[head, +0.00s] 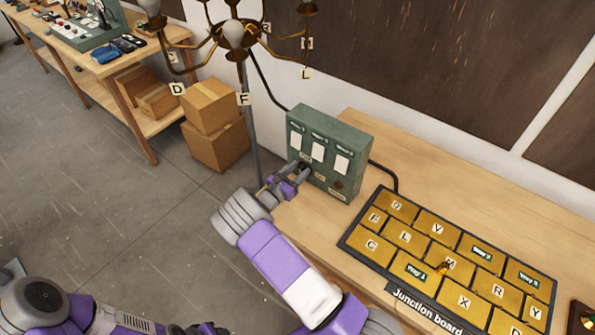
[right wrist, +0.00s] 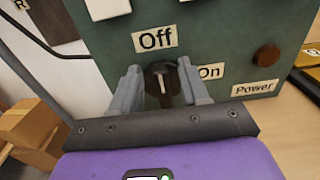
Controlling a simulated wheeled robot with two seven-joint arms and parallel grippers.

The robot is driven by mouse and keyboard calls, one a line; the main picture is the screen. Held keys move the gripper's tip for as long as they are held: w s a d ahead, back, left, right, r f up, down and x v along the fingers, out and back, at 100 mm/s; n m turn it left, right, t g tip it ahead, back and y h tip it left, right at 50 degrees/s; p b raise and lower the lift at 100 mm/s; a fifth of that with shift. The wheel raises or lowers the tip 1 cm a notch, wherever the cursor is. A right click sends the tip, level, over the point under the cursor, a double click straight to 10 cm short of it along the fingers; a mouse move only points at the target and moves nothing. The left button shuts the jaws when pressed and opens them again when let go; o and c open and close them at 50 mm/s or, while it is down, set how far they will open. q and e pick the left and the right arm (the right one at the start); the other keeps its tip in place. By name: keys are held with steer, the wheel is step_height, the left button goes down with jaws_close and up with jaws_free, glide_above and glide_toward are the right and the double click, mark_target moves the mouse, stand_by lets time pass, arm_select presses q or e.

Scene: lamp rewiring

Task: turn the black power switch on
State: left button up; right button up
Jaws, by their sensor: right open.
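The black power switch (right wrist: 158,78) is a knob low on the front of the green control box (head: 328,140). In the right wrist view its handle stands about upright, toward the "Off" label (right wrist: 156,39). The "On" label (right wrist: 211,71) is to its right. My right gripper (head: 293,177) is open at the box front, with one finger on each side of the knob; it also shows in the right wrist view (right wrist: 161,74). I cannot tell whether the fingers touch the knob. My left arm is at the lower left of the head view; its gripper is barely in frame.
A red-brown round button (right wrist: 266,56) sits right of the switch above a "Power" label. The junction board (head: 350,243) with lettered gold tiles lies right on the wooden bench. A brass lamp (head: 236,34) stands behind the box to the left. Cardboard boxes (head: 217,145) sit on the floor.

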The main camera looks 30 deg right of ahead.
jaws_close()
